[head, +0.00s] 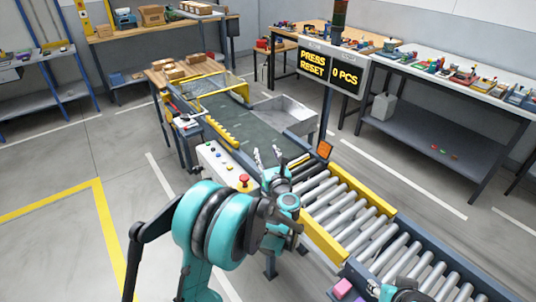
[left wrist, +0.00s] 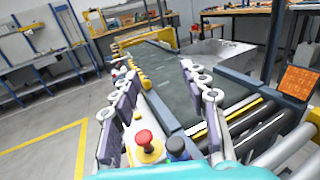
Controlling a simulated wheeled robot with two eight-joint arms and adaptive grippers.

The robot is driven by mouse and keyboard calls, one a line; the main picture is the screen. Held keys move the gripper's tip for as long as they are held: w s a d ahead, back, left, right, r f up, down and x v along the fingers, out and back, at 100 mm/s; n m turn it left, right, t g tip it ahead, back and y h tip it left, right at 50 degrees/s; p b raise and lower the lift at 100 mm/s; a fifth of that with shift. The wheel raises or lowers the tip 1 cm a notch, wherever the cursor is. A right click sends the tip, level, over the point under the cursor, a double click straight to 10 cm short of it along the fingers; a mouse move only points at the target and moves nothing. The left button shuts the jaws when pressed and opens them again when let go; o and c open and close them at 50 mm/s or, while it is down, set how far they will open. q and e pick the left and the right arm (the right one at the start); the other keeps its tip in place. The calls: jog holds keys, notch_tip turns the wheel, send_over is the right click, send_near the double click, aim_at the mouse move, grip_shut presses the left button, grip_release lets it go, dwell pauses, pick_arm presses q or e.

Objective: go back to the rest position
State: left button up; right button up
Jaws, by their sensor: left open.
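My left gripper (head: 267,157) is open and empty, held above the near end of the conveyor, beside the control box. In the left wrist view its two fingers (left wrist: 160,100) stand wide apart with nothing between them. The control box (head: 213,160) carries a red mushroom button (head: 244,180), which also shows between the finger bases in the left wrist view (left wrist: 145,139), next to a dark round knob (left wrist: 177,146). Part of my right arm's end (head: 405,290) shows at the bottom right edge; its fingers cannot be made out clearly.
The belt (head: 250,135) leads to a roller conveyor (head: 345,205) with yellow side rails. A display (head: 331,68) reads "PRESS RESET" and "0 PCS". A grey bin (head: 285,113) stands beside the belt. Benches line the walls. Open floor (head: 60,235) lies at left.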

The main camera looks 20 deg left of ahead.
pick_arm(q)
jog(key=shift+r, duration=0.1)
jog(key=s+d+r+m+t+h, duration=0.1)
jog(key=s+d+r+m+h, duration=0.5)
jog(key=m, duration=0.5)
jog(key=s+d+r+m+t+h, duration=0.25)
jog(key=r+m+h, duration=0.35)
jog(key=m, duration=0.5)
jog(key=s+a+f+m+g+y, duration=0.1)
jog(key=s+f+m+g, duration=0.3)
jog(key=s, duration=0.5)
jog(key=s+a+f+m+g+y, duration=0.1)
jog(key=s+f+m+g, duration=0.3)
jog(key=s+m, duration=0.5)
jog(key=s+a+f+m+g+y, duration=0.1)
jog(key=s+a+f+m+g, duration=0.2)
jog(key=s+f+m, duration=0.4)
jog(key=s+g, duration=0.1)
jog(key=s, duration=0.2)
jog(key=shift+a+f, duration=0.35)
jog(key=shift+f, duration=0.05)
